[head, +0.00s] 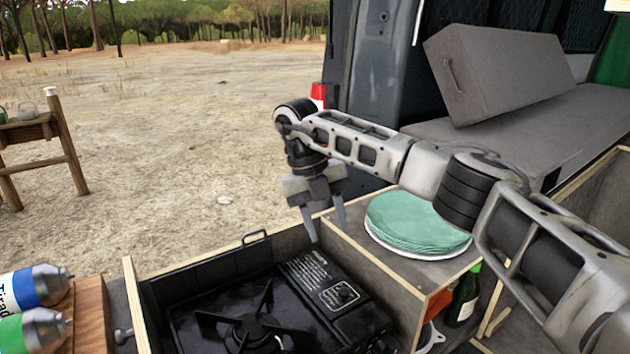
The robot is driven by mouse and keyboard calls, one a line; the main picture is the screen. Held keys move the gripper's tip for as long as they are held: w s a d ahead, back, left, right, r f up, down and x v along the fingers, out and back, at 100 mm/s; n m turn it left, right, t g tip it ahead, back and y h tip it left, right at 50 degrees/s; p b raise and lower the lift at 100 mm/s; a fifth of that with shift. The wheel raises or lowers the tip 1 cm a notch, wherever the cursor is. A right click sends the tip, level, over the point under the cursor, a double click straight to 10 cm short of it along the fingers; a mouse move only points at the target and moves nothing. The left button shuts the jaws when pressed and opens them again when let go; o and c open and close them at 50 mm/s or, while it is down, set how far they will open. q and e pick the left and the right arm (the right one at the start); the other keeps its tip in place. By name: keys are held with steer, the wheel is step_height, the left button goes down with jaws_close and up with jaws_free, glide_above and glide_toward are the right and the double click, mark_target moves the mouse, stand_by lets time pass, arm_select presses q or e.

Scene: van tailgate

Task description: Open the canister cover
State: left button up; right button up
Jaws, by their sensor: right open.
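A black camping stove (250,318) sits in an open drawer-like box at the tailgate. Its canister cover (318,284) is the dark panel with white printing beside the burner; it looks flat and closed. A round knob or dial shows on the stove next to the printing. My right gripper (327,230) is open, pointing down above the far edge of the stove box, with nothing between its fingers. It appears apart from the cover, though the exact gap is hard to tell. My left gripper is not in view.
Green plates (415,222) are stacked on the wooden-edged shelf right of the stove. A bottle (462,298) stands below that shelf. Blue-banded (38,286) and green-banded (38,330) canisters lie at left by a wooden board (88,318). A metal handle (255,237) tops the box's far wall.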

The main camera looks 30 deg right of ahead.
steer(key=p+v, duration=0.2)
steer(key=v, duration=1.2)
steer(key=shift+r+p, duration=0.25)
steer(key=shift+p, duration=0.15)
steer(key=shift+a+f, duration=0.1)
steer(key=shift+a, duration=0.05)
